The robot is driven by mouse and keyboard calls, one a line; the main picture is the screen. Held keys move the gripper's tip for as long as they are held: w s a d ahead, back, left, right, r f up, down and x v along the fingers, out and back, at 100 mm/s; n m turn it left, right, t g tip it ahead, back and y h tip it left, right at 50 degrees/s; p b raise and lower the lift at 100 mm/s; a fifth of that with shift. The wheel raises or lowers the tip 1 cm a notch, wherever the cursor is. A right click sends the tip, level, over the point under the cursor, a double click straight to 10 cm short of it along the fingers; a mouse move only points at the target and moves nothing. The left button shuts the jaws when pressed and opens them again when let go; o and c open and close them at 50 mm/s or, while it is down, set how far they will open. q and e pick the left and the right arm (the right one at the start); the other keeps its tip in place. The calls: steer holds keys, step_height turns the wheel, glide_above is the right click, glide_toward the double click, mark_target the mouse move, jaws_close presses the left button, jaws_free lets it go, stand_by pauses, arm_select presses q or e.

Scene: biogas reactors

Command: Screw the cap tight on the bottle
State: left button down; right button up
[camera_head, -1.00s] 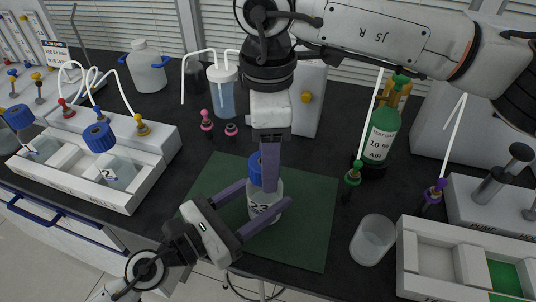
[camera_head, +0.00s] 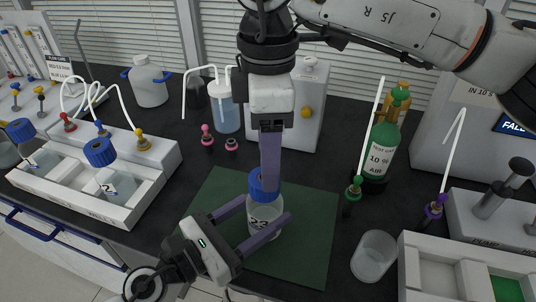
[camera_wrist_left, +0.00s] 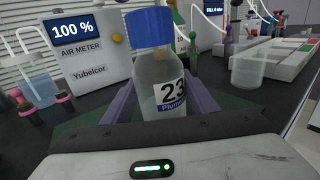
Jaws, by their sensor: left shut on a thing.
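The bottle (camera_head: 265,219), clear with a label reading 23, stands upright on the green mat (camera_head: 310,215). Its blue cap (camera_head: 262,188) sits on its neck; both also show in the left wrist view, the bottle (camera_wrist_left: 156,82) with the cap (camera_wrist_left: 150,27) on top. How tight the cap is cannot be seen. My left gripper (camera_head: 262,222) is shut on the bottle, one finger on either side of its body. My right gripper (camera_head: 270,185) points down at the cap, its fingers seen edge-on and overlapping the cap in the head view. The left wrist view shows no finger around the cap.
A tray with blue-capped bottles (camera_head: 100,205) stands at left. A glass beaker (camera_head: 374,256) and a white tray (camera_head: 412,275) are at right. A green gas bottle (camera_head: 380,150) and the air meter (camera_head: 305,125) stand behind. The mat around the bottle is clear.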

steer(key=n, duration=0.6)
steer(key=shift+s+a+r, duration=0.1)
steer(key=shift+a+r, duration=0.05)
steer(key=n, duration=0.4)
steer(key=shift+s+a+r, duration=0.1)
steer(key=shift+r, duration=0.05)
steer(key=n, duration=0.4)
steer(key=shift+r+n, duration=0.1)
steer(key=shift+n, duration=0.3)
steer(key=n, duration=0.4)
steer(key=shift+a+r, duration=0.1)
steer(key=shift+r, duration=0.05)
steer(key=n, duration=0.4)
steer(key=shift+r, duration=0.15)
steer(key=n, duration=0.4)
steer(key=shift+r+n, duration=0.15)
steer(key=shift+n, duration=0.15)
steer(key=n, duration=0.3)
steer(key=shift+r+n, duration=0.2)
steer(key=shift+n, duration=0.2)
steer(key=n, duration=0.5)
steer(key=shift+w+r, duration=0.2)
